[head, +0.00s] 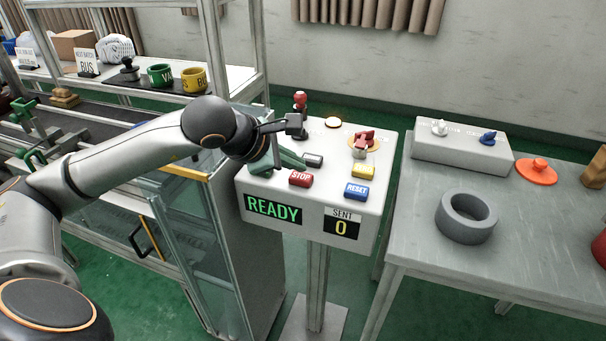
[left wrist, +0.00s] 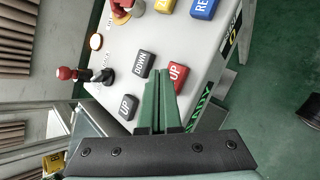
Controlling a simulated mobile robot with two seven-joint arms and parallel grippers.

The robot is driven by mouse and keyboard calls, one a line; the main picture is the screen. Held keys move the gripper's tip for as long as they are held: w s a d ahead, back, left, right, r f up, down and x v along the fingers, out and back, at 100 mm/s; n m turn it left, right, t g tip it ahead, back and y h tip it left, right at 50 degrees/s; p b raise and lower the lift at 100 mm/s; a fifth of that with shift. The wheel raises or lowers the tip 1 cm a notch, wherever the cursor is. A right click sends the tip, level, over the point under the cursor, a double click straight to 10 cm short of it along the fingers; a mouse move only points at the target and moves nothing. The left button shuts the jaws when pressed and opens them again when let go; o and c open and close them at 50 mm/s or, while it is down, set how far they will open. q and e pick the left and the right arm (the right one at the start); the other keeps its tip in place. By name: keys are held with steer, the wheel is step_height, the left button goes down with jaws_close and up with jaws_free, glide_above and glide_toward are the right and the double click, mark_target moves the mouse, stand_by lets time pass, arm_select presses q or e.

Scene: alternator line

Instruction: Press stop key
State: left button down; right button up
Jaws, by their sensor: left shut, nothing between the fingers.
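The stop key (head: 300,179) is a red block with white lettering on the sloped white control panel (head: 380,190). In the left wrist view the red key (left wrist: 178,76) lies just right of my fingertips, and part of it is hidden behind them. My left gripper (head: 301,164) has green fingers, shut and empty, reaching over the panel from the left, behind the stop key in the head view. In the left wrist view the shut fingers (left wrist: 160,80) point between the red key and the dark DOWN key (left wrist: 143,63). I cannot tell whether they touch anything. My right gripper is not in view.
A blue RESET key (head: 356,192), a yellow key (head: 363,171), a red-knobbed lever (head: 300,103) and an orange-rimmed lamp (head: 333,122) share the panel. The display (head: 273,209) reads READY. A grey table (head: 420,235) with a grey ring (head: 467,219) stands at right.

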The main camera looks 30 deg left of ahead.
mark_target(295, 179)
arm_select(q)
steer(key=shift+r+p, duration=0.85)
steer(key=shift+r, duration=0.55)
steer(key=shift+r+p, duration=1.05)
steer(key=shift+r, duration=0.6)
steer(key=shift+f, duration=0.1)
